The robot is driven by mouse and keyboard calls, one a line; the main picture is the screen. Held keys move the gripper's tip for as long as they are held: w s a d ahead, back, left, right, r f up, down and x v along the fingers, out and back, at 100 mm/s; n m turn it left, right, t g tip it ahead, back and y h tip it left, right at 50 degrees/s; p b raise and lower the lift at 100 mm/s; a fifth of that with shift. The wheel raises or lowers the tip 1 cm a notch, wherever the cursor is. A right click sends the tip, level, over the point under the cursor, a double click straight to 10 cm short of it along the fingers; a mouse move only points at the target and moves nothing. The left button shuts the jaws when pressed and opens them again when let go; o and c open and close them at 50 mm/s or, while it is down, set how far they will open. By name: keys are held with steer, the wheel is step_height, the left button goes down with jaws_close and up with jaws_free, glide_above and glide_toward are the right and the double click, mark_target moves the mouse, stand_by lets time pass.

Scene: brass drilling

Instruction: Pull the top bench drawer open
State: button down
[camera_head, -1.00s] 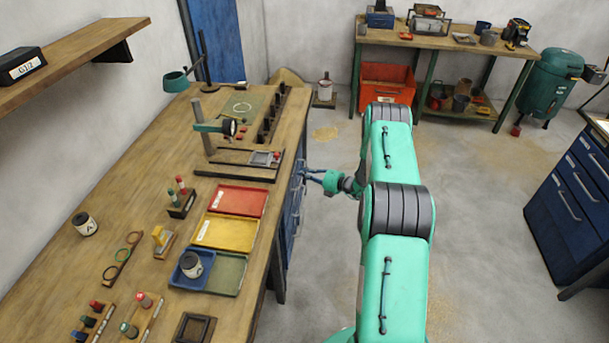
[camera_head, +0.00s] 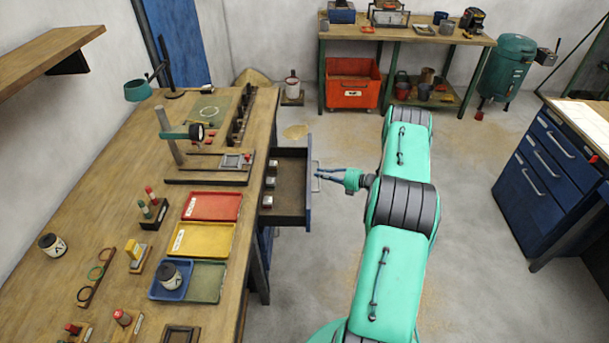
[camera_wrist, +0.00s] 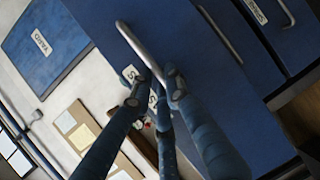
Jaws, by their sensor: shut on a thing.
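The top bench drawer (camera_head: 292,190) stands pulled out from the right side of the workbench (camera_head: 225,305). Several small pale-topped blocks lie along the left of its dark interior. My gripper (camera_head: 318,172) is at the drawer's front, shut on its metal handle. In the wrist view the drawer's blue front (camera_wrist: 240,110) fills the middle right, with the bar handle (camera_wrist: 138,48) running between my gripper's dark blue fingers (camera_wrist: 158,85). The fingers hide part of a white label on the front.
Red, yellow, blue and green trays (camera_head: 209,206) lie on the bench near its right edge. Another blue drawer cabinet (camera_head: 545,170) stands at the right. A red bin (camera_head: 352,84) is at the back. Grey floor (camera_head: 320,270) is clear between bench and arm.

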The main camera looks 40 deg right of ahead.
steer(key=s+d, duration=0.8)
steer(key=shift+s+d+b, duration=0.25)
steer(key=shift+s+b, duration=0.15)
steer(key=shift+f, duration=0.1)
steer(key=c, duration=1.7)
jaws_free()
steer(key=shift+o, duration=0.2)
steer(key=shift+d, duration=0.1)
steer(key=v, duration=1.2)
